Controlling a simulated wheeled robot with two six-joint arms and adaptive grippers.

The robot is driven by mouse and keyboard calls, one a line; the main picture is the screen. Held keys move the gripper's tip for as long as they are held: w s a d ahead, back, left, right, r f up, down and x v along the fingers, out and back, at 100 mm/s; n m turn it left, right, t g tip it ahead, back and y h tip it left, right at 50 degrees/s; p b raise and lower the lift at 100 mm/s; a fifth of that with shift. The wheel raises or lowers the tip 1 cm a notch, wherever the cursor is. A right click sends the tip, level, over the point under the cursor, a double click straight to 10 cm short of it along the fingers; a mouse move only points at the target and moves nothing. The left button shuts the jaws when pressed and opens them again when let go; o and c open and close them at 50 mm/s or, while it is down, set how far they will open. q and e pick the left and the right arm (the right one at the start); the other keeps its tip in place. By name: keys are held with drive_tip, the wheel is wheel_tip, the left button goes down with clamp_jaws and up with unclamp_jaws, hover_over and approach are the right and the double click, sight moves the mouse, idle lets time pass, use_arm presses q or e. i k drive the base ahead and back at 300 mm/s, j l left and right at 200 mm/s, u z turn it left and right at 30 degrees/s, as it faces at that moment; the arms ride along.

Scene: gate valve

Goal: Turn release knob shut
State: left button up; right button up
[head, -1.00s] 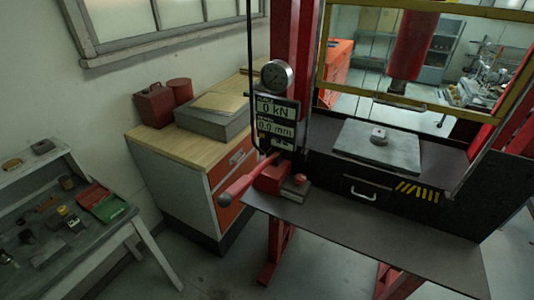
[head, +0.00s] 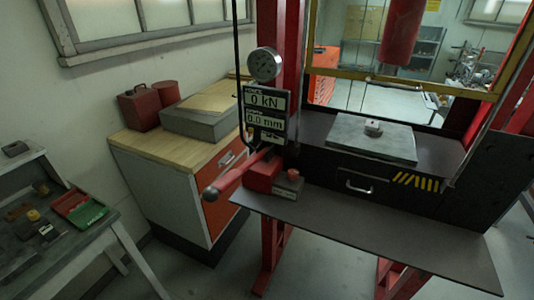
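A small round red knob (head: 293,175), which looks like the release knob, sits on a grey block at the right end of the red hand pump (head: 263,174). The pump stands at the left of the press's dark front shelf (head: 370,235). A red pump lever (head: 235,176) slopes down to the left from the pump and ends in a rounded grip. The display (head: 268,111) above reads 0 kN and 0.0 mm. How far the knob is turned cannot be told at this size. Neither of my grippers is in view.
A dial gauge (head: 264,64) is above the display. A grey plate (head: 371,140) with a small metal piece lies on the press bed. A wood-topped cabinet (head: 145,147) stands behind left, a grey bench (head: 95,231) at far left. The front shelf is clear right of the pump.

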sight(293, 175)
drive_tip(key=l+u, duration=0.2)
drive_tip(key=l, duration=0.15)
drive_tip(key=k+l+u, duration=0.2)
drive_tip(key=l, duration=0.2)
drive_tip(key=k+l+u, duration=0.2)
drive_tip(key=l, duration=0.15)
drive_tip(key=l+u, duration=0.2)
drive_tip(key=l, duration=0.15)
